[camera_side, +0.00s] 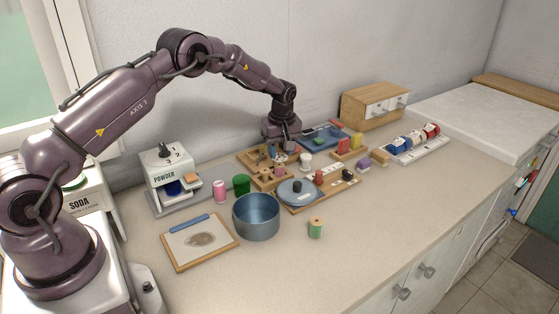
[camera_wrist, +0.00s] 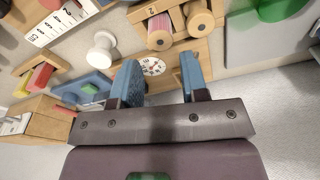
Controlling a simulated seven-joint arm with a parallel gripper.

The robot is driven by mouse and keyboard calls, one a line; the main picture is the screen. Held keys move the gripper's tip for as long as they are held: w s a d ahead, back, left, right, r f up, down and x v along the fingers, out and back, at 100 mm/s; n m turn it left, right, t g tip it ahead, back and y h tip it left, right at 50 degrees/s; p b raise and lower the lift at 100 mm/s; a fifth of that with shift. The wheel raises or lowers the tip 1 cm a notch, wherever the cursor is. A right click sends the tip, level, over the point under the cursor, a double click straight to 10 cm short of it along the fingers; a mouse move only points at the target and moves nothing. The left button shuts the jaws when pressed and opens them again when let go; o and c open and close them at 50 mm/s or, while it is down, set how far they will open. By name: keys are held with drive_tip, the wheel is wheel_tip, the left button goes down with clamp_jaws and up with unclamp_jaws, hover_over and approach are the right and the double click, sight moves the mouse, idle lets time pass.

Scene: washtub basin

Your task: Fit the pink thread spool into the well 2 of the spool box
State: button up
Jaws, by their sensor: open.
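The pink thread spool (camera_wrist: 160,30) with a wooden end shows in the wrist view, seated in a wooden box (camera_wrist: 143,12) that I take for the spool box. A second wooden-ended spool (camera_wrist: 198,18) with blue beside it sits to its right. I cannot read which well is number 2. My gripper (camera_wrist: 160,82) is open and empty, its blue fingers apart and clear of both spools. In the side view my gripper (camera_side: 281,154) hangs over the back of the wooden box (camera_side: 266,182), partly hiding it.
A round dial (camera_wrist: 152,66) lies between my fingers in the wrist view. A white spool-like piece (camera_wrist: 102,48) stands nearby.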

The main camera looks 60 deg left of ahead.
drive_tip(key=s+d+r+m+t, duration=0.1)
drive_tip(key=s+d+r+m, duration=0.15)
drive_tip(key=r, duration=0.65)
drive_tip(key=s+d+r+m, duration=0.15)
drive_tip(key=d+r, duration=0.25)
drive_tip(key=r, duration=0.6)
drive_tip(key=s+d+r+m+t, duration=0.25)
drive_tip(key=s+d+r, duration=0.25)
drive_tip(key=s+r, duration=0.35)
drive_tip(key=s+d+m+t, duration=0.1)
drive_tip(key=s+d+m, duration=0.2)
drive_tip(key=s, duration=0.7)
drive_tip(key=s+d+m+h, duration=0.1)
drive_tip(key=s+d+m, duration=0.3)
drive_tip(key=s, duration=0.6)
drive_tip(key=shift+f+m+t, duration=0.35)
drive_tip(key=shift+f+m, duration=0.1)
drive_tip(key=shift+m, duration=0.5)
